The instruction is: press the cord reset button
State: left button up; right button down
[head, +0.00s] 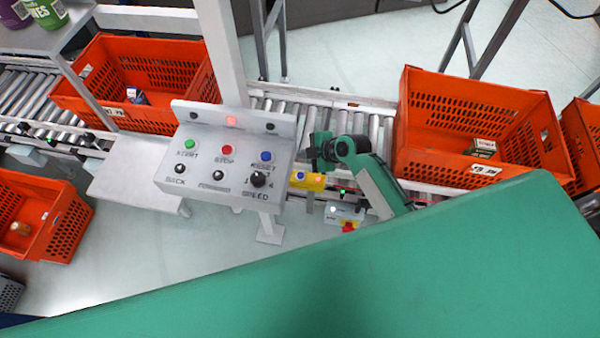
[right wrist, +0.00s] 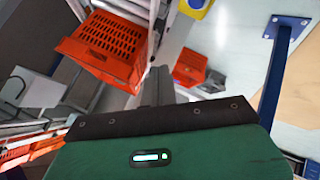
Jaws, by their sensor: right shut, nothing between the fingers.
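A yellow box (head: 315,184) with a blue button (head: 300,175) on it sits low beside the conveyor, just right of the control panel; I take this to be the cord reset button. In the right wrist view a yellow box (right wrist: 184,9) with a blue button (right wrist: 196,4) shows at the top edge. My right gripper (head: 317,151) is shut and empty. In the head view it appears just above the yellow box, apart from the button; the exact height gap is unclear. Its closed fingers show in the right wrist view (right wrist: 159,84). My left gripper is not in view.
The grey control panel (head: 203,165) has another blue button marked RESET (head: 266,156), plus green, red and black ones. A grey box (head: 335,214) with a red button stands below right. Orange totes (head: 420,125) stand on the roller conveyor (head: 270,105).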

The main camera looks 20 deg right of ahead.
aim_at(304, 176)
jog(key=shift+f+b, duration=3.5)
jog(key=shift+f, duration=1)
jog(key=shift+f+b, duration=0.35)
jog(key=shift+f+b, duration=0.4)
jog(key=shift+f, duration=0.1)
jog(key=shift+r, duration=0.1)
jog(key=shift+r+p, duration=0.65)
jog(key=shift+r, duration=0.2)
jog(key=shift+r, duration=0.1)
notch_tip(304, 176, up, 5)
jog(key=p, duration=0.4)
